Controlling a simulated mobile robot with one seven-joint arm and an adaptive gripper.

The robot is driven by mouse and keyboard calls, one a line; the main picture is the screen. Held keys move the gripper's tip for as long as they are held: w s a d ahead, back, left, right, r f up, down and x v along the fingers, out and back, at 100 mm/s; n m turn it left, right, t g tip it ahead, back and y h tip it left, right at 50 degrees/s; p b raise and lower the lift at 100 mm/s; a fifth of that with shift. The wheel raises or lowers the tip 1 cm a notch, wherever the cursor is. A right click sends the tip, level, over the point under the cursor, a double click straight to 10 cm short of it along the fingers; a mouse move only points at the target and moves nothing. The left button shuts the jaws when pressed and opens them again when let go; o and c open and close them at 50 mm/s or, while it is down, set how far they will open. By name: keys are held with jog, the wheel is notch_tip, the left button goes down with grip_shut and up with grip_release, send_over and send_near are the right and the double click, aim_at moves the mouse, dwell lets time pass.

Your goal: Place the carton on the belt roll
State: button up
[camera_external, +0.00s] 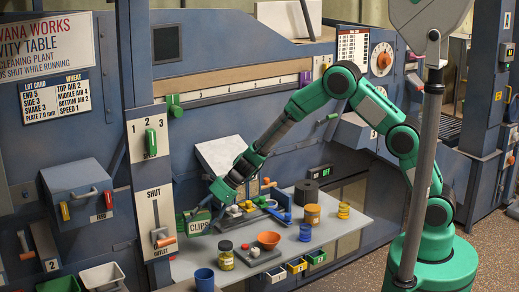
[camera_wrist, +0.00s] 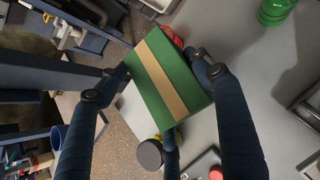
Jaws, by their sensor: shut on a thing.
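The carton (camera_external: 194,223) is a green box with a pale label reading CLIPS. In the wrist view the carton (camera_wrist: 182,72) shows green faces and a tan stripe, gripped between dark fingers. My gripper (camera_external: 212,202) is shut on it and holds it at the left end of the grey worktable, tilted in the wrist view. A dark, squat cylinder that looks like the belt roll (camera_external: 305,192) stands at the back of the table, well to the right of the carton. Its top looks bare. I cannot make out the belt roll in the wrist view.
An orange tub (camera_external: 312,215) and a yellow stack (camera_external: 344,210) stand near the roll. A tray of tools (camera_external: 259,213) lies between carton and roll.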

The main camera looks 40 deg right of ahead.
jog(key=shift+r, duration=0.1)
notch_tip(320, 180, up, 23)
jog(key=w+d+m+t+h, duration=0.1)
jog(key=w+d+m, duration=0.1)
jog(key=d, duration=1.5)
jog(key=w+d+m+t, duration=0.1)
jog(key=w+d, duration=0.2)
jog(key=d, duration=1.4)
jog(key=s+d+m+t, duration=0.1)
jog(key=s+d, duration=0.3)
jog(key=d, duration=0.5)
jog(key=s+d+m+h+p, duration=0.1)
jog(key=s+d, duration=0.2)
jog(key=d, duration=0.7)
jog(key=s+d+m+t, duration=0.1)
jog(key=s+d, duration=0.3)
jog(key=d, duration=0.5)
notch_tip(320, 180, down, 19)
jog(key=shift+w, duration=0.2)
jog(key=shift+w, duration=0.1)
